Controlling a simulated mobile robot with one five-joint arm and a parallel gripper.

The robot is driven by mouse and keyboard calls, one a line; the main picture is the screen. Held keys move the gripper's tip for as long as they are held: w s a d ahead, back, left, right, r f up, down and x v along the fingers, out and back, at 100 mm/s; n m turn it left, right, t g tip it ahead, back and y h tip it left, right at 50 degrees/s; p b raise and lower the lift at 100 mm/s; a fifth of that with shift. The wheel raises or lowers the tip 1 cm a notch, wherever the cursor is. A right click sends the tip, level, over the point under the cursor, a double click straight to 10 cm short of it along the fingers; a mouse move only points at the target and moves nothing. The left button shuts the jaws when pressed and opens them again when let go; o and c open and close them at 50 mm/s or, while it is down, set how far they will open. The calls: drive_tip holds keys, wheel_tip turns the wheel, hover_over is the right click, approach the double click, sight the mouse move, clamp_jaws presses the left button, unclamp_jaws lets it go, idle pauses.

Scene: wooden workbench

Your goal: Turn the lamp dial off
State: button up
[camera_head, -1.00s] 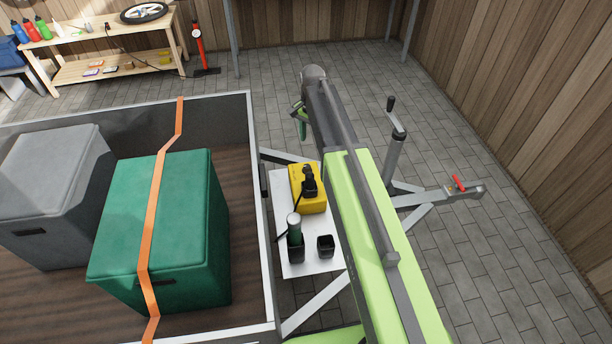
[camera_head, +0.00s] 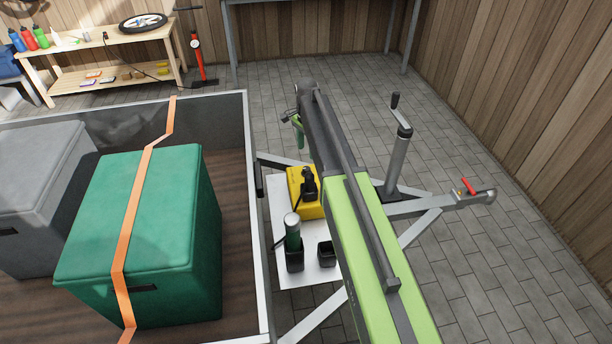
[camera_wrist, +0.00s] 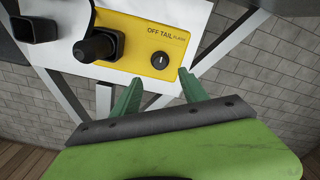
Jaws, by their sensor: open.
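A yellow control box (camera_head: 312,209) sits on a white plate (camera_head: 282,205) on the trailer's front frame, just left of my arm in the head view. In the wrist view the yellow box (camera_wrist: 138,63) shows a small round black dial (camera_wrist: 160,61) beside printing that reads OFF, TAIL and a third word too small to read surely. The dial's slot looks about upright. A black plug (camera_wrist: 100,45) stands in the box left of the dial. My gripper (camera_wrist: 158,84) is open and empty. Its green fingertips lie below the dial on either side, apart from it.
A crank jack (camera_head: 398,160) rises right of my arm. The trailer bed with a green box (camera_head: 140,235) is left. Floor right is clear.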

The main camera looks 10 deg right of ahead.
sight(306, 168)
wheel_tip(306, 168, down, 10)
drive_tip(key=b, duration=0.8)
drive_tip(key=shift+r, duration=0.3)
clamp_jaws()
